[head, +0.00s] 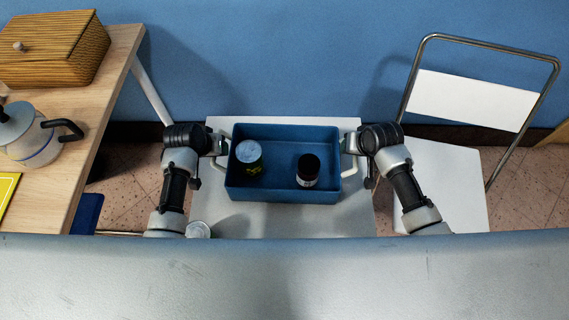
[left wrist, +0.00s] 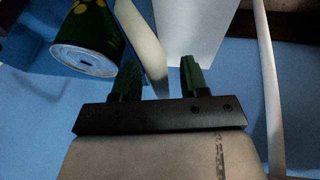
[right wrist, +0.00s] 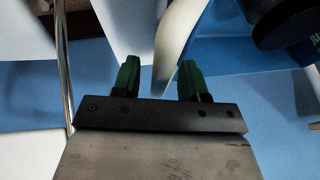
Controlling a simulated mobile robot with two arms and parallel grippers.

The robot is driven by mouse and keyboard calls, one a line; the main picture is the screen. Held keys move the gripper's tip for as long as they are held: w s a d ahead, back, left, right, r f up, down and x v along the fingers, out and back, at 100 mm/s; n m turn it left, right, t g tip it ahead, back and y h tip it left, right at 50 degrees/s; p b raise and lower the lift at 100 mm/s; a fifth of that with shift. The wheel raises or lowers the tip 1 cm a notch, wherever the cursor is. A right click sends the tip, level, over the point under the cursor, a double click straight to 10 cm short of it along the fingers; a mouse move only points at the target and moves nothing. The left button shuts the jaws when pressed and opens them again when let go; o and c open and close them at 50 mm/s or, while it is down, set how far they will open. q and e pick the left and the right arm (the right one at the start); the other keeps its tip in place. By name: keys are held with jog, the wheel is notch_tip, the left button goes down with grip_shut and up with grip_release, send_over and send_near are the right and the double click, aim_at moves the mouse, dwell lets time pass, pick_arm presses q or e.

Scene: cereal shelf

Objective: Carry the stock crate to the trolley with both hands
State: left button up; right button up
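The blue stock crate (head: 285,194) is in the middle of the head view, with a pale handle at each end. It holds a can with a grey lid (head: 249,153) and a dark-lidded jar (head: 308,168). My left gripper (head: 222,146) is at the left handle (left wrist: 146,45); in the left wrist view its fingers stand apart with the handle between them. My right gripper (head: 345,146) is at the right handle (right wrist: 172,45), its fingers also apart with the handle between them, closer to one finger. I cannot identify the trolley for certain.
A wooden table (head: 105,100) at left bears a wicker box (head: 50,52) and a kettle (head: 30,135). A white folding chair (head: 455,180) stands at right. A blue wall (head: 270,50) is behind.

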pick_arm(q)
grip_shut()
pick_arm(e)
grip_shut()
pick_arm(q)
jog(key=shift+r, duration=0.25)
pick_arm(e)
jog(key=shift+w+r, duration=0.1)
jog(key=shift+r, duration=0.15)
